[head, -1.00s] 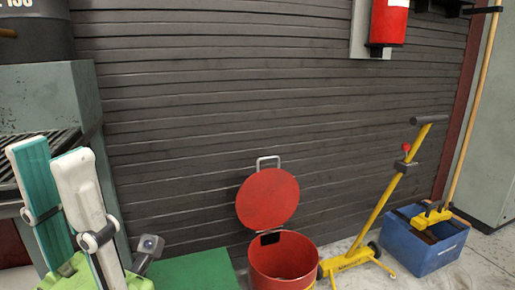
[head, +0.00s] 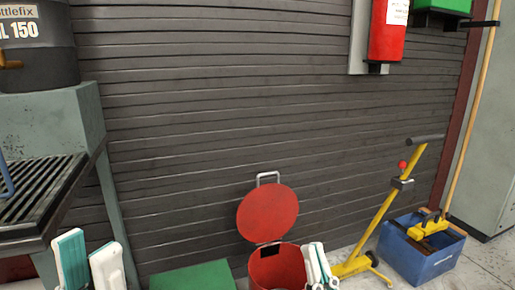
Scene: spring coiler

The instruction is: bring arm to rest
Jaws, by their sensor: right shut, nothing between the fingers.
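My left gripper (head: 88,250) is at the bottom left of the head view. Its two white and teal fingers point up with a gap between them, and nothing shows in the gap. Its lower part is cut off by the picture edge. My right gripper (head: 316,247) is at the bottom, right of centre. Its white and teal fingers lie close together and hold nothing. It shows in front of the right side of the red bin (head: 277,270); I cannot tell how far apart they are. Both arms are out of the picture.
The bin's round red lid (head: 268,213) stands open against the dark slatted wall (head: 270,100). A yellow wheeled stand (head: 383,215) and a blue crate (head: 425,258) are to the right. A grated bench (head: 40,200) is at the left, a green box (head: 193,276) near the middle.

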